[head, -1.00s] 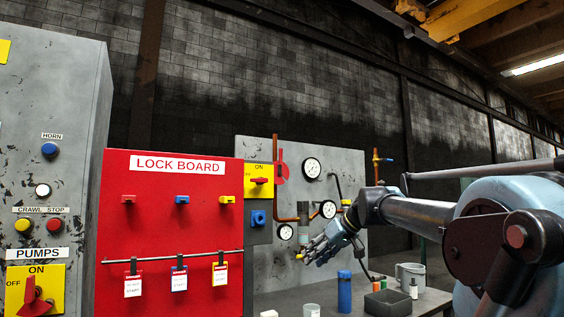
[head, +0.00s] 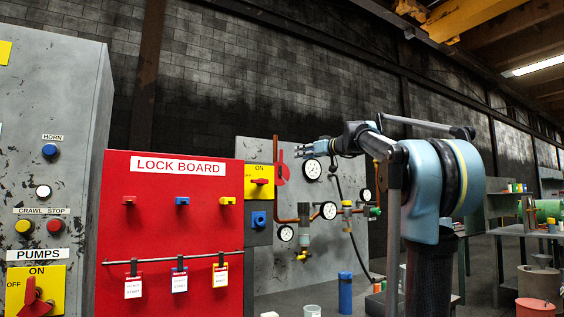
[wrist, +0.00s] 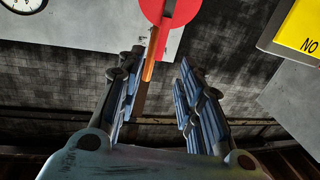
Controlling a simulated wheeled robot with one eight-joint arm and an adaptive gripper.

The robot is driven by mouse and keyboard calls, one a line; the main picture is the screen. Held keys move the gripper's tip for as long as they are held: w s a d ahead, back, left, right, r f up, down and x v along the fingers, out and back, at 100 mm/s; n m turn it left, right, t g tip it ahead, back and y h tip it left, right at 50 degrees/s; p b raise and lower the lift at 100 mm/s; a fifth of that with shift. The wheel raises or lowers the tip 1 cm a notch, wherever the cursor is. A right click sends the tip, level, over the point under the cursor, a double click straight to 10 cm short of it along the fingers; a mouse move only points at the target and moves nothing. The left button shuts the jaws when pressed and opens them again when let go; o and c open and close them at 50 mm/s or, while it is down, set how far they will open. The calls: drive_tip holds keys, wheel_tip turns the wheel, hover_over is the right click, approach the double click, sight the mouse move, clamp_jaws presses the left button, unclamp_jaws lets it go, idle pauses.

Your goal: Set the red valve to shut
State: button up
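The red valve (head: 281,172) is a red disc with a narrow lever pointing up, on a copper pipe at the left of the grey gauge panel. In the wrist view its disc (wrist: 172,10) is at the top edge, with the lever running down from it beside the pipe. My gripper (head: 298,150) is just right of the valve's lever in the head view. In the wrist view my gripper (wrist: 160,62) is open and empty, its two fingers pointing towards the lever and apart from each other. Contact cannot be judged.
The red lock board (head: 172,245) and a yellow ON/OFF switch (head: 259,181) stand left of the valve. A pressure gauge (head: 311,170) is close under my gripper. Lower pipes, a blue cylinder (head: 345,292) and a bench lie below. The wall side above is clear.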

hover_over(281, 168)
drive_tip(key=shift+s, duration=0.2)
idle(0.3)
drive_tip(key=shift+d, duration=0.1)
clamp_jaws()
